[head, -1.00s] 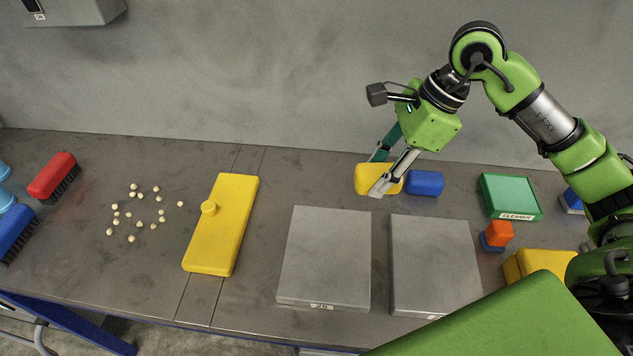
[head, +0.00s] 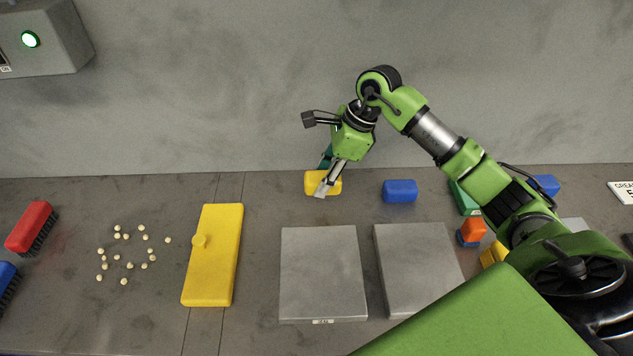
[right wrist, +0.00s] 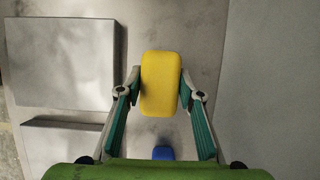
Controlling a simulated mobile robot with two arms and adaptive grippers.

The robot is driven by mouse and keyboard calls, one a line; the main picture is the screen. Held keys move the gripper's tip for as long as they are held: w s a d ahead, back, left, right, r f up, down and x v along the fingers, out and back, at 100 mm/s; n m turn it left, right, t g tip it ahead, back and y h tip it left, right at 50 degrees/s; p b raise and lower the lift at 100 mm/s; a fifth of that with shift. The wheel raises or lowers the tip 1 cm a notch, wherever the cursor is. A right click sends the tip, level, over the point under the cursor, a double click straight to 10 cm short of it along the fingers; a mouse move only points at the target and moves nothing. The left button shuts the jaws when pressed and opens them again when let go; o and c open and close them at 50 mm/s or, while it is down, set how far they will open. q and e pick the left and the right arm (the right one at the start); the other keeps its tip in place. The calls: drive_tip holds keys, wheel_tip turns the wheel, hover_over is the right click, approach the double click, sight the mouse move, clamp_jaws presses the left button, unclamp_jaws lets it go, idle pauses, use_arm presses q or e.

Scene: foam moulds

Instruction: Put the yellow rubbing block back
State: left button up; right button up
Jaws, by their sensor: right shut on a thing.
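The yellow rubbing block (head: 312,180) is at the back of the bench in the head view, between the fingers of my right gripper (head: 325,180). In the right wrist view the yellow block (right wrist: 160,82) sits between both fingertips of the right gripper (right wrist: 160,86), which is shut on it. Whether the block touches the bench I cannot tell. A blue block (head: 400,191) lies on the bench to the right of it, apart from it; it also shows in the right wrist view (right wrist: 163,153). My left gripper is not in view.
Two grey plates (head: 322,275) (head: 417,268) lie in front. A yellow mould lid (head: 213,255) with a knob and several pale beads (head: 129,263) are left. A red brush (head: 30,228) is far left. An orange and blue block (head: 471,232) is right.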

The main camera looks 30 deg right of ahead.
sight(317, 179)
drive_tip(key=shift+w+a+f, duration=0.1)
drive_tip(key=shift+w+f, duration=1.05)
drive_tip(key=shift+f, duration=0.1)
wheel_tip(317, 179, down, 3)
drive_tip(key=shift+a+p, duration=0.1)
drive_tip(key=shift+p, duration=1.1)
drive_tip(key=shift+w+f, duration=0.1)
drive_tip(key=shift+f, duration=0.25)
drive_tip(key=o, duration=1.1)
drive_tip(key=shift+o, duration=0.2)
